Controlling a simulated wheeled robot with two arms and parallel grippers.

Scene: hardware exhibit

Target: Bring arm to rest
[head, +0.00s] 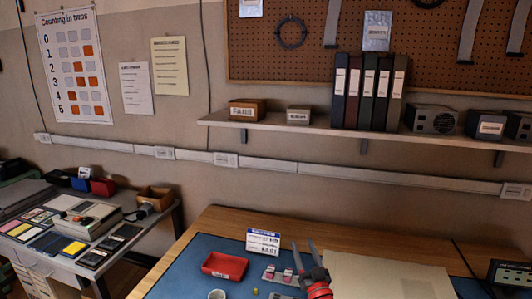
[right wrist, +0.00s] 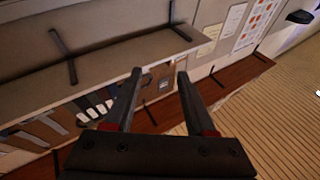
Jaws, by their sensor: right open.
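My right gripper (head: 304,246) rises from the bottom of the head view, in front of the table. Its two dark fingers point up and stand apart, with nothing between them. In the right wrist view the right gripper (right wrist: 159,76) also shows open and empty, with the long shelf (right wrist: 90,88) and the wall beyond its fingers. My left gripper is in neither view.
The wooden table (head: 215,222) carries a blue mat (head: 195,248), a red tray (head: 224,265), a sign card (head: 263,243), a white cup (head: 217,294) and a beige board (head: 385,277). A wall shelf (head: 300,127) with binders (head: 370,92) hangs behind. A side desk (head: 65,262) stands left.

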